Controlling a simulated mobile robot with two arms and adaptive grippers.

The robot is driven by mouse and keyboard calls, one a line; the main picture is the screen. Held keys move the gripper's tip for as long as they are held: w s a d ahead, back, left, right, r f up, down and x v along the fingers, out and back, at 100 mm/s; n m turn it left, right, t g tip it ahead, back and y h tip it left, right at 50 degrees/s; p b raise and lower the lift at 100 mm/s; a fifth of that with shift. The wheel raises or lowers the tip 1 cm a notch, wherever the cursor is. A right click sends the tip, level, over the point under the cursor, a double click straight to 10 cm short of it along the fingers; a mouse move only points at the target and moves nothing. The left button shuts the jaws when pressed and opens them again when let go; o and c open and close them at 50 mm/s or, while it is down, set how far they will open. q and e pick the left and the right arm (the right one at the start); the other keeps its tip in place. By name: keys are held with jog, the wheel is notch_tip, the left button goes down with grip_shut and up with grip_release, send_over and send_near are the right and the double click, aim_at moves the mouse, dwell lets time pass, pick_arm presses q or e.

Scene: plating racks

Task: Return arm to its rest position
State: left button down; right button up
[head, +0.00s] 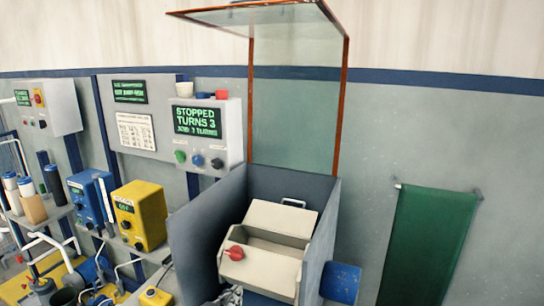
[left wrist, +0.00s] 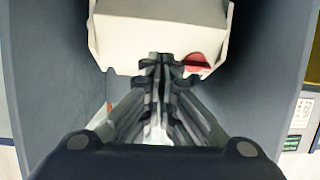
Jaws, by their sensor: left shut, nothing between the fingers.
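My left gripper (left wrist: 162,62) is shut and empty, its fingertips together in the left wrist view. In the head view only a small part of it (head: 230,295) shows, low at the bottom edge inside the grey enclosure. The cream box (head: 273,276) with a red knob (head: 235,253) stands in the enclosure, tilted, with its top open. In the left wrist view the pale box (left wrist: 125,38) lies just beyond my fingertips, the red knob (left wrist: 196,62) to their right. Whether the fingertips touch the box cannot be told. My right gripper is not in view.
Grey enclosure walls (head: 205,235) flank the box on both sides. A clear panel with an orange frame (head: 342,105) stands raised above it. A control box (head: 205,135) reads "STOPPED TURNS 3". Yellow (head: 141,215) and blue (head: 88,203) units stand left. A green cloth (head: 425,245) hangs right.

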pick_arm(q)
jog(key=s+a+f+g+y, duration=0.1)
jog(key=s+a+f+g, duration=0.3)
jog(key=s, duration=0.7)
jog(key=s+a+f+n+g+y, duration=0.1)
jog(key=s+a+f+g+y, duration=0.2)
jog(key=s+f, duration=0.5)
jog(key=s+a+f+g, duration=0.3)
jog(key=s+a, duration=0.2)
jog(key=s, duration=0.8)
notch_tip(320, 180, down, 28)
jog(key=s+r+g+b, duration=0.1)
jog(key=b, duration=0.1)
jog(key=s+a+f+g, duration=0.1)
jog(key=s+a+f, duration=0.1)
jog(key=s+f, duration=1.5)
jog(key=shift+s+a+f+y+b, duration=0.2)
jog(key=shift+a+f+y+b, duration=0.15)
jog(key=shift+f, duration=0.45)
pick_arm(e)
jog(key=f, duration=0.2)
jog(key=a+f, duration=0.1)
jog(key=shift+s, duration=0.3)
pick_arm(q)
jog(key=shift+d, duration=0.1)
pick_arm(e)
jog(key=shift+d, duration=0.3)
